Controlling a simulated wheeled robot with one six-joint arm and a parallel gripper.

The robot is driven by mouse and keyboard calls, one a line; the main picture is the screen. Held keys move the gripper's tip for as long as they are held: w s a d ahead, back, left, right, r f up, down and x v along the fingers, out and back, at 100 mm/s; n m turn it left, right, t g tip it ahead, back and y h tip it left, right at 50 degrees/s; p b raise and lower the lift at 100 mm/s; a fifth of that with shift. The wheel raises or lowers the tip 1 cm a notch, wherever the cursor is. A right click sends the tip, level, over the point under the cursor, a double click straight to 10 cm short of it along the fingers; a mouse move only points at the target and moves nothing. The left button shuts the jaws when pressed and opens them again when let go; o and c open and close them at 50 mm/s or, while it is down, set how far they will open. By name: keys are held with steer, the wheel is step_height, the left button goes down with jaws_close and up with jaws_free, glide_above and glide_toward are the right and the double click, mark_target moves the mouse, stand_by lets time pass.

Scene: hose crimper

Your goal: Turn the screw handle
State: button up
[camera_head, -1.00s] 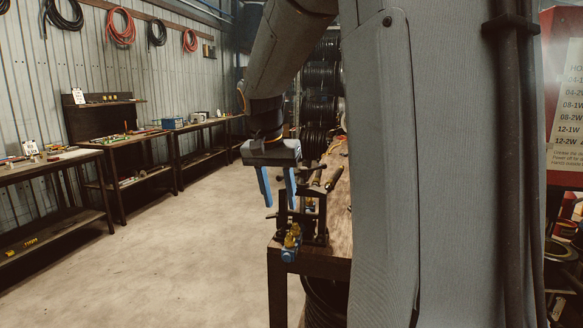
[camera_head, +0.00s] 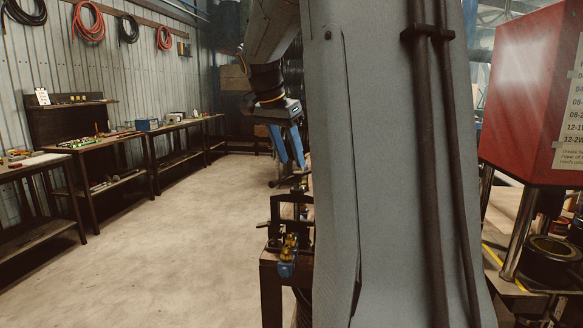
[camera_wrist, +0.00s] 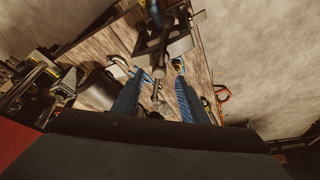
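A small black-framed device (camera_head: 289,212) stands at the near end of the workbench. Brass and blue fittings (camera_head: 287,258) show at its front. It also appears in the wrist view as a dark frame (camera_wrist: 172,48), with a dark screw rod (camera_wrist: 161,62) reaching down between my fingers in the picture. My gripper (camera_head: 290,160) has two blue fingers pointing down, above the device and apart from its frame. In the wrist view my gripper (camera_wrist: 159,76) is open, with a clear gap. I cannot tell whether a finger touches the rod. The handle's bar is hard to make out.
The wooden bench top (camera_wrist: 112,45) holds tools and clutter around the device. A red machine (camera_head: 525,95) with a printed label stands at the right. Long side benches (camera_head: 130,150) line the left wall. The concrete floor (camera_head: 190,240) between is free.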

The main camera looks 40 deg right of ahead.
mark_target(296, 172)
steer(key=shift+p+x, duration=0.45)
steer(key=shift+x, duration=1.9)
steer(key=shift+s, duration=0.1)
jaws_close()
